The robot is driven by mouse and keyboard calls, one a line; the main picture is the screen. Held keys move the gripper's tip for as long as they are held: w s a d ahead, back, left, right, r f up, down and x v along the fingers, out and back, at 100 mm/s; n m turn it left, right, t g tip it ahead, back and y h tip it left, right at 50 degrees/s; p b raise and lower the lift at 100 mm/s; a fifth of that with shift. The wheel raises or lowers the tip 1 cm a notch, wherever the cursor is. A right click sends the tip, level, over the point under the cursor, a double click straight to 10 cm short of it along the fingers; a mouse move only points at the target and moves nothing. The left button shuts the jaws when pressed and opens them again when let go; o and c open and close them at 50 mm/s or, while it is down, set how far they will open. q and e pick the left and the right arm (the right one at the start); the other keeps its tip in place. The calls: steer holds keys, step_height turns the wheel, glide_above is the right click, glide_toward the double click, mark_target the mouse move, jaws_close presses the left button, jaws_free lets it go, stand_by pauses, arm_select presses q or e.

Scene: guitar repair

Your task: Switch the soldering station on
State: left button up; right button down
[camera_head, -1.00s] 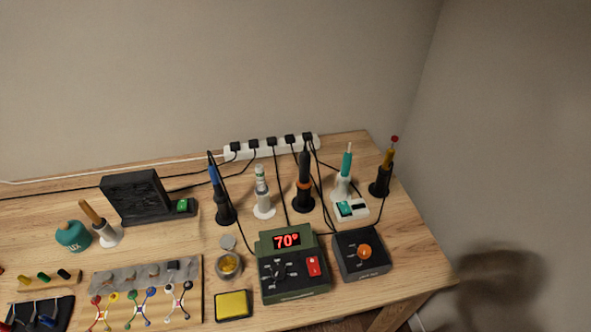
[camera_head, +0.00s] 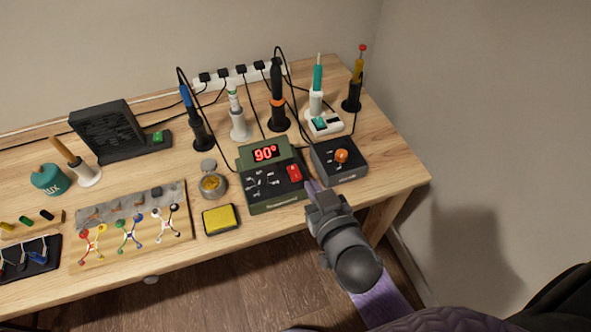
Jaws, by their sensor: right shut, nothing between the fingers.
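The soldering station is a dark green box (camera_head: 277,203) on the bench, with a lit display (camera_head: 266,153) reading 90° in red and a red rocker switch (camera_head: 294,173) at the right of its front panel. My right gripper (camera_head: 312,187) comes in from the lower right. Its fingers are shut and empty, with the tips close to the station's right side, just right of and below the red switch. I cannot tell whether they touch the station. My left gripper is not in view.
A dark box with an orange knob (camera_head: 341,156) stands just right of the station. A yellow sponge tray (camera_head: 221,219) and a small round tin (camera_head: 213,183) lie to its left. Soldering irons in stands (camera_head: 279,112) and a white power strip (camera_head: 207,84) with cables are behind.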

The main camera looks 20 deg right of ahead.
steer(key=b, duration=0.3)
glide_above(295, 175)
steer(key=f, duration=0.2)
steer(key=shift+s+d+f, duration=0.1)
steer(key=shift+s+f, duration=0.2)
steer(key=shift+s, duration=0.05)
steer(key=f, duration=0.1)
steer(key=f+b, duration=0.2)
steer(key=shift+w+f, duration=0.25)
steer(key=shift+w, duration=0.05)
steer(key=shift+f, duration=0.2)
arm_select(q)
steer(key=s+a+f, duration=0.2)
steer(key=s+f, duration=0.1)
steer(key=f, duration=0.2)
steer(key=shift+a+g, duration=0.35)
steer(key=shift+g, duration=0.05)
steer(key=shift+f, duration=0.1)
